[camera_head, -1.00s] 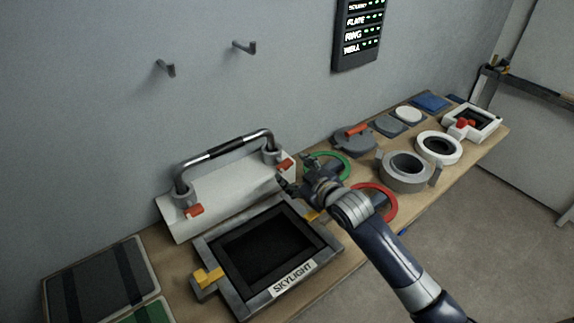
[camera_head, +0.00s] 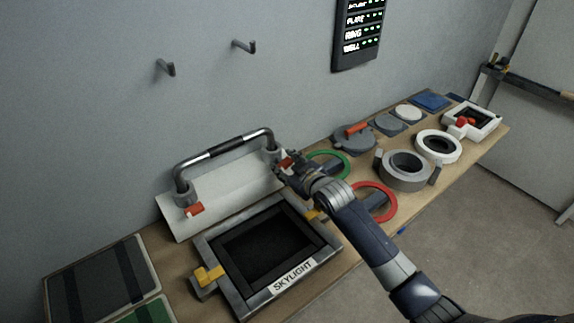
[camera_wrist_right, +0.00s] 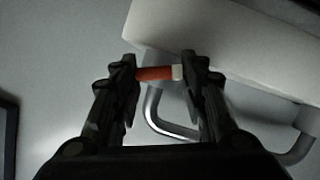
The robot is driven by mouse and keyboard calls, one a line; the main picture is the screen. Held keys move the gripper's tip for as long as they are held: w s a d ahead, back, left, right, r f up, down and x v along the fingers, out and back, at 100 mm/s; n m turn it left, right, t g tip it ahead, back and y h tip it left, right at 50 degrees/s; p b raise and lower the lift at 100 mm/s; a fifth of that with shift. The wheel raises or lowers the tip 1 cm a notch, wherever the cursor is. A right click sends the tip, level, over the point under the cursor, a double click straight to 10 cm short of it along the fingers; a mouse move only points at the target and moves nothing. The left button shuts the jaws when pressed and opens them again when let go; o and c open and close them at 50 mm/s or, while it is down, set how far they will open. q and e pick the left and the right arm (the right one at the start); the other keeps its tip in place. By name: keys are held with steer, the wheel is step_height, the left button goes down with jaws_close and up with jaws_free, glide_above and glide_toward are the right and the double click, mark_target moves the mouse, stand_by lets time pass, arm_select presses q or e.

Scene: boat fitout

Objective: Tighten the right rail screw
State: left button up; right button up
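The rail (camera_head: 225,147) is a grey metal bar with a dark grip, on a white plate (camera_head: 222,214) against the wall. The right rail screw (camera_head: 286,163) is a red-orange handle at its right end, partly hidden by my right gripper (camera_head: 283,165). In the right wrist view, the screw (camera_wrist_right: 155,73) spans the gap between the fingers of my right gripper (camera_wrist_right: 158,75), with a pale tip at one side. The fingers are partly closed and appear to touch both its ends. The left rail screw (camera_head: 194,209) is a similar red handle. My left gripper is out of view.
The skylight frame (camera_head: 290,277) with yellow latches lies in front of the rail plate. Green (camera_head: 345,160) and red (camera_head: 388,188) rings, a grey flanged ring (camera_head: 390,178) and a white ring (camera_head: 455,142) lie to the right. A lit panel (camera_head: 359,35) hangs above.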

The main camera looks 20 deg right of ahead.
steer(key=shift+r+m+p, duration=0.2)
steer(key=shift+m+p, duration=0.1)
steer(key=shift+p, duration=0.25)
steer(key=shift+c, duration=0.4)
steer(key=shift+d+y+p, duration=0.1)
steer(key=shift+y+p, duration=0.2)
steer(key=shift+y, duration=0.2)
steer(key=shift+f+m+g+y, duration=0.2)
steer(key=shift+m+g+y, duration=0.1)
steer(key=shift+m, duration=0.5)
steer(key=o, duration=1.1)
steer(key=shift+c, duration=0.2)
steer(key=v, duration=1.2)
